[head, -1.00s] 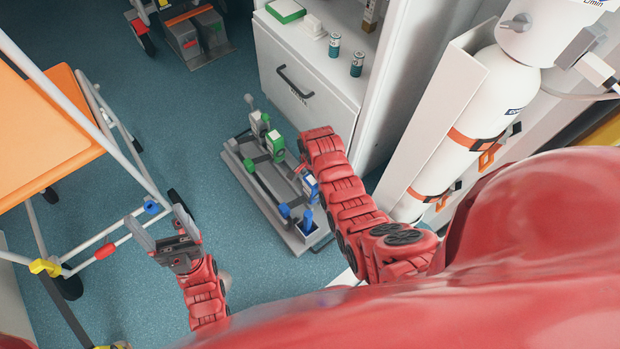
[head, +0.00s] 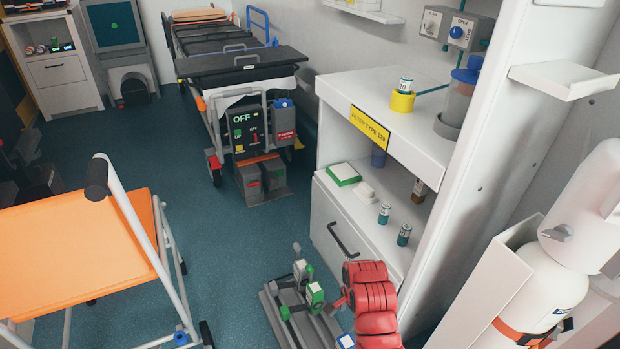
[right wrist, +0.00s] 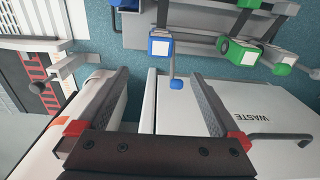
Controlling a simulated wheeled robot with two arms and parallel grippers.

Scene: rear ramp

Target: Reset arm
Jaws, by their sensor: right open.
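My right gripper (right wrist: 157,76) is open and empty in the right wrist view, its two fingers wide apart. Behind the fingers is a white drawer front marked WASTE (right wrist: 250,110). A grey rack (right wrist: 210,15) with blue and green valve-like parts lies beyond the fingertips. In the head view the red right arm rises at the bottom centre, beside that rack (head: 275,312), and hides part of it. The right fingers are mostly hidden there by the arm. My left gripper is not in the head view.
A white cabinet (head: 330,215) with a shelf stands right of centre, close to the right arm. A white gas cylinder (head: 545,290) is at the right. An orange seat (head: 75,255) is at the left. A stretcher (head: 235,65) is at the back. Blue floor (head: 220,240) lies clear between.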

